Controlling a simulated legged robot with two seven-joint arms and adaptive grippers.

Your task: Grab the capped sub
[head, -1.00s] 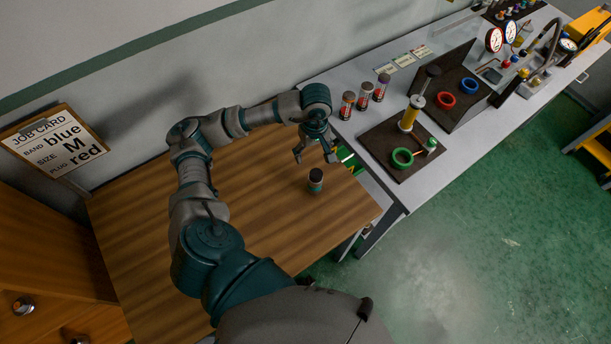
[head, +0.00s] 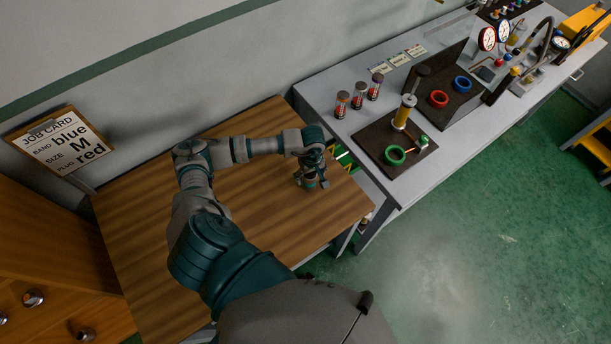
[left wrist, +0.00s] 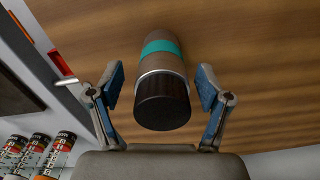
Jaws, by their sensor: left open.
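The capped sub (left wrist: 161,70) is a short grey-brown cylinder with a teal band and a dark cap, standing on the wooden table. In the left wrist view it is between the two fingers of my left gripper (left wrist: 160,95), with a gap on each side. The fingers are open and do not appear to touch it. In the head view my left gripper (head: 312,183) is low over the table, around the sub, and hides most of it. My right gripper is not in view.
The wooden table (head: 150,230) is otherwise clear. A grey bench (head: 330,90) to the right holds several labelled cylinders, a dark mat (head: 375,140) with a green ring (head: 395,155), and red and blue rings (head: 438,99). A job card (head: 60,140) stands at the left.

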